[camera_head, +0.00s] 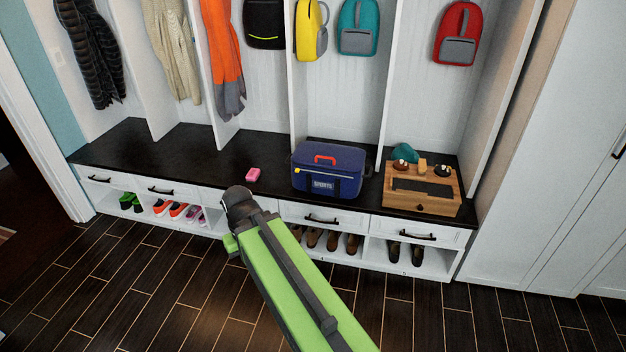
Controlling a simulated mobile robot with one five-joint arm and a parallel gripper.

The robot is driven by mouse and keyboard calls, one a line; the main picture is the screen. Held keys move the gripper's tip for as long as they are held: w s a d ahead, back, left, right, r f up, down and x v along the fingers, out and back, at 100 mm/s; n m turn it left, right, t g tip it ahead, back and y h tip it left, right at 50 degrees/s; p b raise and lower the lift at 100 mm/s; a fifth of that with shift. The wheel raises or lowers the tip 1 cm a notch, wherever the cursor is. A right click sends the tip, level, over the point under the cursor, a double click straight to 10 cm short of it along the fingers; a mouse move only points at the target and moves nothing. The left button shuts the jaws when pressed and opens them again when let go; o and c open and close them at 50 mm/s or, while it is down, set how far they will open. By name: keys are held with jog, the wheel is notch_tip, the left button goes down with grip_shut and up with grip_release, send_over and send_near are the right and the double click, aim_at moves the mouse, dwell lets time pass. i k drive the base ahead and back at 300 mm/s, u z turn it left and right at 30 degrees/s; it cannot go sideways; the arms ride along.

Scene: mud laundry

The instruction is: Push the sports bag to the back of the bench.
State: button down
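The sports bag (328,172) is dark blue with a red handle and a "SPORTS" label. It stands upright on the black bench top (180,146), toward the front edge, with dark bench surface visible behind its left side. My green arm reaches up from the bottom middle of the picture. Its dark end (238,200) is in front of the bench, left of the bag and apart from it. The fingers of my gripper are hidden behind the arm's end, so I cannot tell whether they are open.
A pink object (253,174) lies on the bench left of the bag. A wooden box (420,190) with small items stands right of the bag. Upright white dividers split the space above the bench. Shoes (332,241) sit in cubbies below. The floor in front is clear.

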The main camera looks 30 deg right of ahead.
aim_at(327, 182)
jog(key=u, duration=0.85)
jog(key=i, duration=2.05)
jog(key=z, duration=0.55)
